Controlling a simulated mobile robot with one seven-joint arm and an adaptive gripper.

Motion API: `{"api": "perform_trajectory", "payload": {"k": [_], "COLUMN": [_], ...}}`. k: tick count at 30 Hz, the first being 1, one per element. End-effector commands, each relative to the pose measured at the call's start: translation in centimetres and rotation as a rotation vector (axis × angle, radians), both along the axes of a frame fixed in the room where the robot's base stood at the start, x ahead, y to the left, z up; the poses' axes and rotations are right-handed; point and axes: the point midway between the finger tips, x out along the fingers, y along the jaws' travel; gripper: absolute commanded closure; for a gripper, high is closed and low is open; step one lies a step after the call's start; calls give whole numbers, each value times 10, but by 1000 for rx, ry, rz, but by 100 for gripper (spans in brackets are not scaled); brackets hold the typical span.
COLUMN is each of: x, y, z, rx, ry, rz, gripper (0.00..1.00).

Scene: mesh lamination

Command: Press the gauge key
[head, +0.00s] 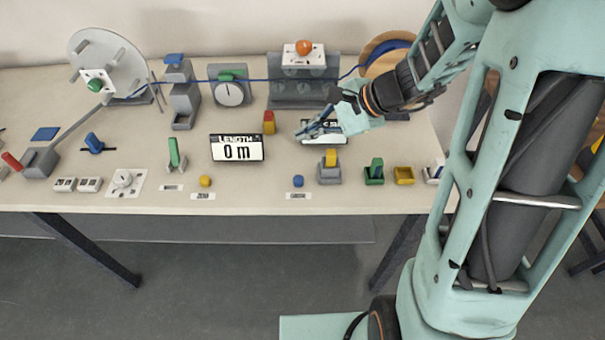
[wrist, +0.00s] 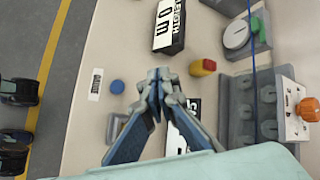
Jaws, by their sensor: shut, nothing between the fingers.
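A blue round key (head: 298,181) stands near the front edge of the table, with a small white label (head: 298,196) in front of it. Its lettering is too small to read surely, but it looks like the gauge key. In the wrist view the blue key (wrist: 117,87) lies left of my fingertips, apart from them. My gripper (head: 308,131) is shut and empty, above the table behind the key and a little to its right. It also shows in the wrist view (wrist: 158,80). It partly hides a second display (head: 338,132) below it.
A yellow key (head: 205,181) is farther left along the front edge. The length display (head: 237,148) reads 0 m. A red and yellow block (head: 269,122) stands left of my gripper. A grey holder with a yellow top (head: 330,168) is just right of the blue key.

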Motion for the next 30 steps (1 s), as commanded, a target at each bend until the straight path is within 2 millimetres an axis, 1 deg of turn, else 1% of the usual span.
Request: {"api": "perform_trajectory", "payload": {"k": [1, 3, 6, 20, 26, 30], "x": [-9, -16, -22, -23, -23, -23], "y": [5, 11, 15, 16, 16, 16], "z": [-5, -10, -13, -16, -32, -51], "rx": [20, 41, 57, 58, 58, 57], "ry": [35, 68, 94, 96, 97, 98], "rz": [-10, -20, -28, -28, -28, -27], "gripper": [100, 100, 100, 100, 100, 100]}}
